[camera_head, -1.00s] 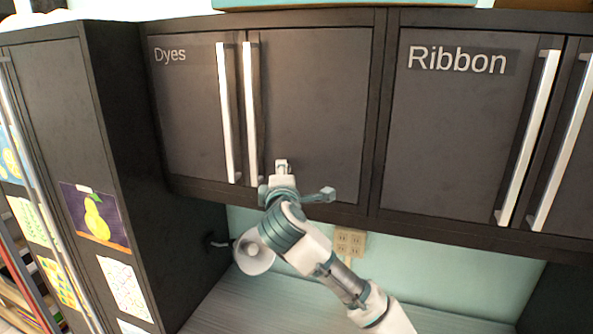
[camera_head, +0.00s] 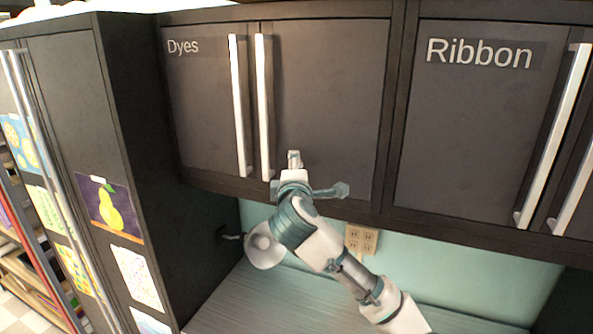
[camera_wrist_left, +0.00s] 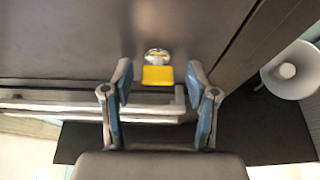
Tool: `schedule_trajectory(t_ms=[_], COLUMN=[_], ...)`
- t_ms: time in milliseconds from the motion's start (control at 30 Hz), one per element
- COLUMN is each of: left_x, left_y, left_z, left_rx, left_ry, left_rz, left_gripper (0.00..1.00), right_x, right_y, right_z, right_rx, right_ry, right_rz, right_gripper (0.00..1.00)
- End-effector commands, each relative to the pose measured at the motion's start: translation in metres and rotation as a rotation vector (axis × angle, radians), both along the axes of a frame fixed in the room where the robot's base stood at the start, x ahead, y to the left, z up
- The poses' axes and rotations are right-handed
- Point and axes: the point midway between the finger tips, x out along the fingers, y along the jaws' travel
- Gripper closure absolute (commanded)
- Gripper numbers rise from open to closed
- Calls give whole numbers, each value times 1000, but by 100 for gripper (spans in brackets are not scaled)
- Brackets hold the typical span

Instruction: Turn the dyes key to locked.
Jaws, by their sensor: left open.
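The Dyes cabinet (camera_head: 215,120) has two dark doors with long silver handles side by side. In the left wrist view a yellow key (camera_wrist_left: 157,76) sits in a round silver lock (camera_wrist_left: 157,55) on the dark door. My left gripper (camera_wrist_left: 160,82) is open, its two blue-padded fingers on either side of the key with gaps between. In the head view the gripper (camera_head: 315,176) is in front of the lower part of the right Dyes door, right of the handles. The key is hidden there. My right gripper is not in view.
The Ribbon cabinet (camera_head: 470,130) stands to the right. A white cone-shaped thing (camera_head: 265,252) is below the Dyes cabinet, near my arm. A tall dark cabinet (camera_head: 150,150) with pictures is at the left. An outlet (camera_head: 362,239) is on the wall behind.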

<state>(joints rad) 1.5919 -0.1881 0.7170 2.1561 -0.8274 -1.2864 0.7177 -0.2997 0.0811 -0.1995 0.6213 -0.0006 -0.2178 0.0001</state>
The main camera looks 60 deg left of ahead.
Motion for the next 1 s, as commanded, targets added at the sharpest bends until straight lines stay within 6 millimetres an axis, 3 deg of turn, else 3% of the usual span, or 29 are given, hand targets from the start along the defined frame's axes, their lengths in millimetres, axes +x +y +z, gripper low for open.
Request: schedule_trajectory(t_ms=[500, 700, 1000], left_x=[-48, -57, -58], left_y=[-83, -96, -96], left_z=[-1, -1, -2], left_rx=[0, -1, -2], left_ry=[2, 4, 5], left_rz=[-5, -3, -3], left_gripper=[42, 42, 42], right_x=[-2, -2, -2], right_y=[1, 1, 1], right_z=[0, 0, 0], right_rx=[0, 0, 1], right_ry=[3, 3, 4], right_rz=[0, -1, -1], right_gripper=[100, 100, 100])
